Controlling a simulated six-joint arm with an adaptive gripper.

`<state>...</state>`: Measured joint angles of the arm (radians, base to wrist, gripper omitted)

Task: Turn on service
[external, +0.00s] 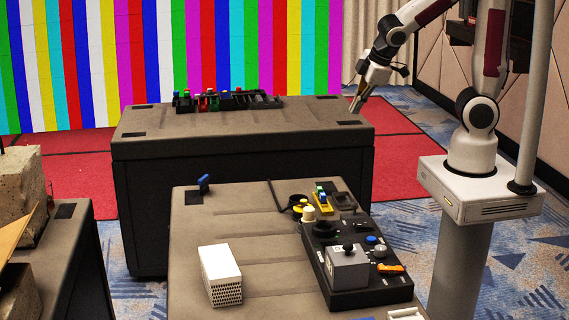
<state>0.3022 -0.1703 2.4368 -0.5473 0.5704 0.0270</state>
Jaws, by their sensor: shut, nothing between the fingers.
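My gripper (356,106) is shut and empty. It points down near the right end of the far dark case (240,136), apart from any control. A black control panel (352,262) lies on the near case, with a black joystick on a grey box (348,266), a blue button (371,239), a grey knob (380,252) and an orange switch (391,268). A strip of small coloured buttons (212,100) sits on the far case. Labels are too small to read, so I cannot tell which control is the service one.
A white block with a perforated side (220,275) and a small blue piece (203,184) are on the near case (235,215). A yellow device (322,203) lies behind the panel. Concrete blocks (22,185) stand at left. The far case's front top is clear.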

